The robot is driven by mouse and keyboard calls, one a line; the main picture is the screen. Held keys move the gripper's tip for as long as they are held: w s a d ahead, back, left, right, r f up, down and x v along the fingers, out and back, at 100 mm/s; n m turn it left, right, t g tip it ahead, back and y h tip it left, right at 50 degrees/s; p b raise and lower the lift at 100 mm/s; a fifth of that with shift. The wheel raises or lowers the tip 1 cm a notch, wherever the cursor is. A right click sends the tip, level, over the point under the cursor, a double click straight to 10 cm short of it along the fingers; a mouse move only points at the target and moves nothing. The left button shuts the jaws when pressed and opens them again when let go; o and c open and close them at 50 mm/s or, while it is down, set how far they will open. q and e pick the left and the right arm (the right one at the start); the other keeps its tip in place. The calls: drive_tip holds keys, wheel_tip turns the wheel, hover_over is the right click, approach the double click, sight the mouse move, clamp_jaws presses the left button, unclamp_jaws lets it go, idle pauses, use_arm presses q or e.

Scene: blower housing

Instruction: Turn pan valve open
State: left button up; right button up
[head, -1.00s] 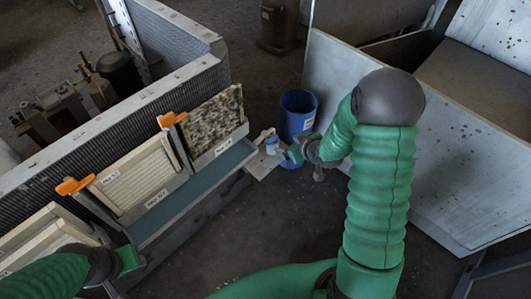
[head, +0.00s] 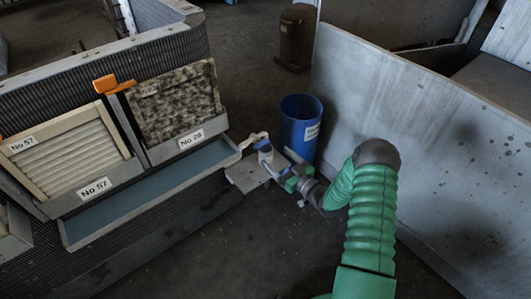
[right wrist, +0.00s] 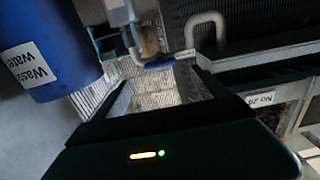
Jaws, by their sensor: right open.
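The pan valve (head: 265,153) is at the right end of the long drain pan (head: 150,195), by a pale bent pipe. In the right wrist view its blue handle (right wrist: 160,63) lies roughly crosswise beside a curved pale pipe (right wrist: 206,27). My right gripper (head: 280,172) is just right of the valve. In the right wrist view the open, dark fingers of my right gripper (right wrist: 160,72) frame the blue handle, with nothing held between them. I cannot tell whether a finger touches the handle. My left gripper is out of view.
A blue waste-water bin (head: 299,128) stands just behind the valve; it fills the left of the right wrist view (right wrist: 45,50). A large grey panel (head: 420,130) is to the right. Framed filters (head: 172,102) stand above the pan. The front floor is clear.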

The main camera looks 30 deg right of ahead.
sight(263, 145)
drive_tip(key=w, duration=0.2)
drive_tip(key=w+b, duration=0.1)
drive_tip(key=w, duration=0.1)
drive_tip(key=w+b, duration=0.1)
drive_tip(key=w, duration=0.1)
drive_tip(key=shift+w+a+f, duration=0.1)
drive_tip(key=shift+w+a, duration=0.2)
drive_tip(key=shift+w, duration=0.35)
drive_tip(key=shift+c, duration=0.2)
drive_tip(key=c, duration=1.3)
drive_tip(key=shift+c, duration=0.2)
